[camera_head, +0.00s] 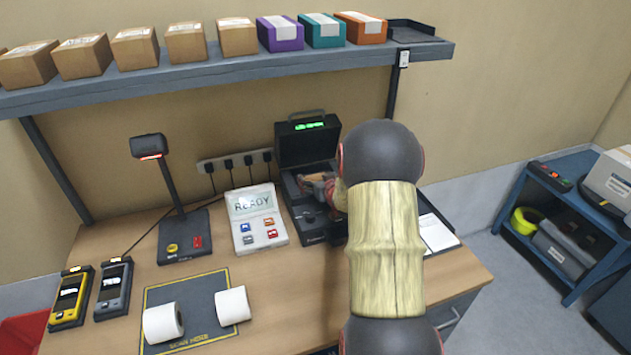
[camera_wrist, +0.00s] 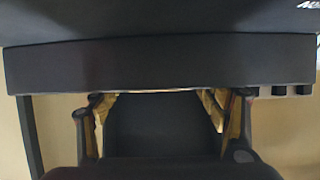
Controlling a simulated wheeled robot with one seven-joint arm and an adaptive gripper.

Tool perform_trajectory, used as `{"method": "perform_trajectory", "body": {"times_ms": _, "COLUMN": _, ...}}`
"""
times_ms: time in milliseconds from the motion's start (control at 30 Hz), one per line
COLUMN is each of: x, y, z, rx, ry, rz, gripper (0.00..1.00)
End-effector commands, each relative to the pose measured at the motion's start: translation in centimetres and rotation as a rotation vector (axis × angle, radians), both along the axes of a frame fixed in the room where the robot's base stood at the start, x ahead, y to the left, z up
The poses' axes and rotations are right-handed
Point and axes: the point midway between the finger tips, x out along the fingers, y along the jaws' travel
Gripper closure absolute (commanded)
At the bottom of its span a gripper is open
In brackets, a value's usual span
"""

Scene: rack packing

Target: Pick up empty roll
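I cannot make out an empty roll in either view. A black printer-like machine (camera_head: 300,150) stands on the desk with its lid raised and a green display lit. My gripper (camera_head: 322,188) is at its open front bay, partly hidden by my arm. In the wrist view, the fingers of my gripper (camera_wrist: 162,128) stand wide apart at left and right with a dark surface between them. Nothing is visibly held. The bay's inside is mostly hidden. Two white rolls, one left (camera_head: 163,323) and one right (camera_head: 233,305), lie on a dark mat (camera_head: 190,290).
A "READY" keypad (camera_head: 256,218) and a scanner stand (camera_head: 182,235) are left of the machine. Two handhelds, yellow (camera_head: 70,298) and grey (camera_head: 113,288), lie at the left. A shelf (camera_head: 250,68) with boxes hangs above. A blue cart (camera_head: 560,255) stands right.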

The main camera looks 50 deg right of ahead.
Motion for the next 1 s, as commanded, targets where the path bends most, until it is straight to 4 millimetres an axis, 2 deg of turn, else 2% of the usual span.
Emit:
{"method": "perform_trajectory", "body": {"times_ms": 500, "x": 0.0, "y": 0.0, "z": 0.0, "rx": 0.000, "ry": 0.000, "rz": 0.000, "gripper": 0.56}}
{"method": "perform_trajectory", "body": {"times_ms": 767, "x": 0.0, "y": 0.0, "z": 0.2, "rx": 0.000, "ry": 0.000, "rz": 0.000, "gripper": 0.56}}
{"method": "perform_trajectory", "body": {"times_ms": 1000, "x": 0.0, "y": 0.0, "z": 2.2, "rx": -0.002, "ry": 0.000, "rz": -0.001, "gripper": 0.56}}
